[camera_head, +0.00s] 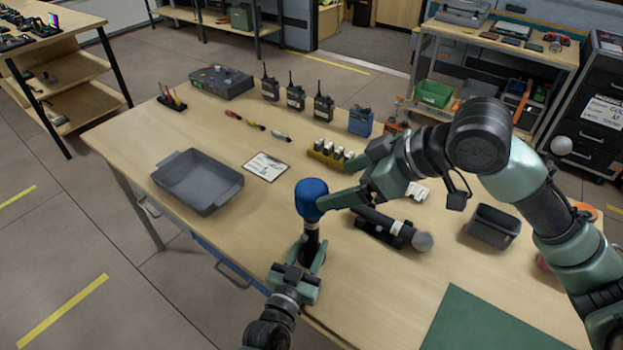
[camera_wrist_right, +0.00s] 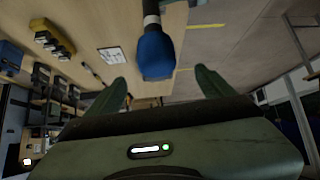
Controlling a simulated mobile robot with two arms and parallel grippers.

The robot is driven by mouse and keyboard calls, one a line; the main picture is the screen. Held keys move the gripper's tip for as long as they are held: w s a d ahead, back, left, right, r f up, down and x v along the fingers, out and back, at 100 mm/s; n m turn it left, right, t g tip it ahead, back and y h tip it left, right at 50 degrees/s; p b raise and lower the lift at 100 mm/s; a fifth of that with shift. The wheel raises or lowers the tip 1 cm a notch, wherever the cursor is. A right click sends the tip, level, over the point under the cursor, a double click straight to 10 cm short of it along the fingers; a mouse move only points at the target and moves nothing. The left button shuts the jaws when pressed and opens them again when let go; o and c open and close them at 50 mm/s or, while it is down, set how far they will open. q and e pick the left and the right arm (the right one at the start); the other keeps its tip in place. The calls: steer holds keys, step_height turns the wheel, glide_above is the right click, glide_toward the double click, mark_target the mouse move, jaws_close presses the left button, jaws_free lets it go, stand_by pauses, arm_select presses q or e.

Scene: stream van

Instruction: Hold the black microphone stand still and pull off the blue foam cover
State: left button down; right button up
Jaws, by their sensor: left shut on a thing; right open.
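The blue foam cover (camera_head: 311,198) sits on top of the black microphone stand (camera_head: 311,236) near the front edge of the table. My left gripper (camera_head: 306,258) is shut on the stand below the cover. My right gripper (camera_head: 345,184) is open beside the cover, to its right. In the right wrist view the blue cover (camera_wrist_right: 156,54) lies ahead of the open fingers of my right gripper (camera_wrist_right: 163,84), roughly between them in the picture. Part of the stand's lower end is hidden by my left gripper.
A grey tray (camera_head: 198,182) lies to the left and a white card (camera_head: 265,166) behind the cover. A microphone lying in a black holder (camera_head: 387,226) is close on the right, with a dark bin (camera_head: 494,226) beyond it. Several radios (camera_head: 296,96) stand at the back.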

mark_target(311, 185)
arm_select(q)
steer(key=shift+w, duration=0.1)
arm_select(e)
steer(key=w+a+n+g+h, duration=0.1)
steer(key=a+n+g+h, duration=0.1)
steer(key=a, duration=0.1)
steer(key=w+a+n+g, duration=0.1)
steer(key=a+n, duration=0.1)
steer(key=shift+w+a+h, duration=0.15)
steer(key=shift+w+h, duration=0.2)
steer(key=shift+h, duration=0.05)
steer(key=r+n+h, duration=0.1)
steer(key=r+n+g+h, duration=0.1)
steer(key=w+a+r+n+h, duration=0.1)
steer(key=h, duration=0.1)
steer(key=shift+w+r+g, duration=0.1)
steer(key=shift+r+g, duration=0.2)
steer(key=shift+w+d+r+n+h, duration=0.1)
steer(key=shift+d+r+n+h, duration=0.15)
steer(key=shift+r+h, duration=0.25)
step_height(311, 185, down, 12)
steer(key=shift+r, duration=0.1)
steer(key=c, duration=1.6)
steer(key=shift+r, duration=0.15)
steer(key=shift+r, duration=2.6)
